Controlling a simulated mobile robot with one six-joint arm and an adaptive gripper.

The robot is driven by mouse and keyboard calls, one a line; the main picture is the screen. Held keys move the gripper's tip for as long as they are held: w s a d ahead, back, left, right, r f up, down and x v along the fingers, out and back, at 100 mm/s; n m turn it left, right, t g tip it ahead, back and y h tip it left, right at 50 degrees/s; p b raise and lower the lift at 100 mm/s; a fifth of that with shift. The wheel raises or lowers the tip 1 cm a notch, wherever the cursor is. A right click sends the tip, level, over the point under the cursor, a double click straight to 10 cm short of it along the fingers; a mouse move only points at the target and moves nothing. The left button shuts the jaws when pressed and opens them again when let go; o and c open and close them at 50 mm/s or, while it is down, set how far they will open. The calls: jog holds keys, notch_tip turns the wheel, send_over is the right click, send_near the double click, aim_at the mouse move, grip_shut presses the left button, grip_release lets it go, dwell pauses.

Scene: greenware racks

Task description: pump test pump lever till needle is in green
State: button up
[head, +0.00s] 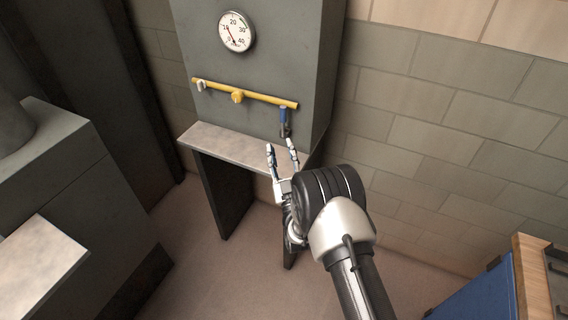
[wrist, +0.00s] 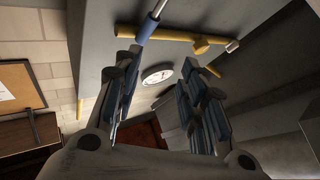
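The pressure gauge (head: 237,32) is a white round dial numbered to 40, high on the grey cabinet front. Its dark reddish needle is small, and I cannot make out a green band or an exact reading. The pump lever with a blue grip (head: 284,116) hangs near the right end of the yellow pipe. In the wrist view the blue grip (wrist: 147,28) and its silver rod show at the top, beyond the fingertips. My gripper (head: 281,149) is open and empty, just below the lever and apart from it. The gauge face (wrist: 158,75) shows between the fingers.
The yellow pipe (head: 262,99) carries a yellow knob (head: 237,97) and a pale fitting (head: 200,86) left of the lever. A grey ledge (head: 225,146) juts out below, close to my gripper. A blue cabinet (head: 483,298) stands at lower right.

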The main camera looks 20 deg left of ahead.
jog(key=shift+v, duration=2.2)
jog(key=w+d+r+m+g+h, duration=0.1)
jog(key=w+d+r+h, duration=0.1)
jog(key=w+d+r, duration=0.3)
jog(key=w+d+r+m+g+h, duration=0.2)
jog(key=w+r+h, duration=0.15)
jog(key=r, duration=0.35)
jog(key=s+d+r+m+g+h, duration=0.1)
jog(key=s+d+r+g+h, duration=0.1)
jog(key=d+r, duration=0.3)
jog(key=s+d+r+m+g+h, duration=0.1)
jog(key=s+d+r, duration=0.1)
jog(key=d, duration=0.5)
jog(key=s+d+r+m+g+h, duration=0.1)
jog(key=s+d+m+g, duration=0.1)
jog(key=s+d, duration=0.5)
jog(key=s+d+r+m+g+h, duration=0.15)
jog(key=s+d, duration=0.25)
jog(key=s, duration=0.5)
jog(key=s+d+f+m+g, duration=0.1)
jog(key=s+d+g, duration=0.1)
jog(key=s, duration=0.8)
jog(key=s+d+f+m+g+h, duration=0.1)
jog(key=s+d+f+g, duration=0.1)
jog(key=s, duration=0.8)
jog(key=shift+s+d+f+g+h, duration=0.25)
jog(key=shift+d+g, duration=0.3)
jog(key=shift+d, duration=0.45)
